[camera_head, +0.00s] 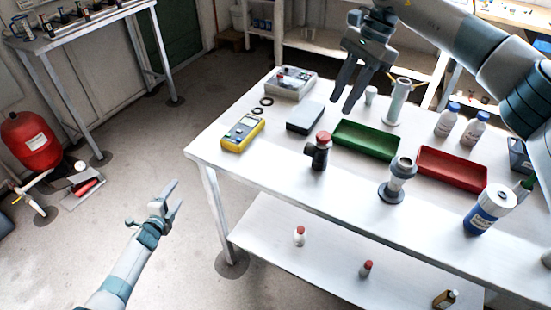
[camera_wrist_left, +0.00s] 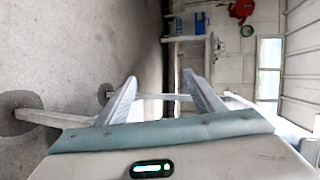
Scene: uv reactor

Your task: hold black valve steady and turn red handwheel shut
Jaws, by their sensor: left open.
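The black valve (camera_head: 320,158) stands upright on the white table, left of the middle of its front edge. The red handwheel (camera_head: 324,137) sits on top of it. My left gripper (camera_head: 174,195) is open and empty, out over the floor left of the table and well apart from the valve. In the left wrist view its two fingers (camera_wrist_left: 160,77) are spread with nothing between them. My right gripper (camera_head: 342,105) hangs above the table, behind and above the valve, fingers apart and empty. Neither gripper touches the valve.
Behind the valve are a green tray (camera_head: 367,141) and a grey box (camera_head: 305,117). A yellow multimeter (camera_head: 243,132) lies to its left. A grey-white fitting (camera_head: 397,180), a red tray (camera_head: 452,169) and a blue-white jar (camera_head: 488,211) stand to its right. The table's front-left surface is clear.

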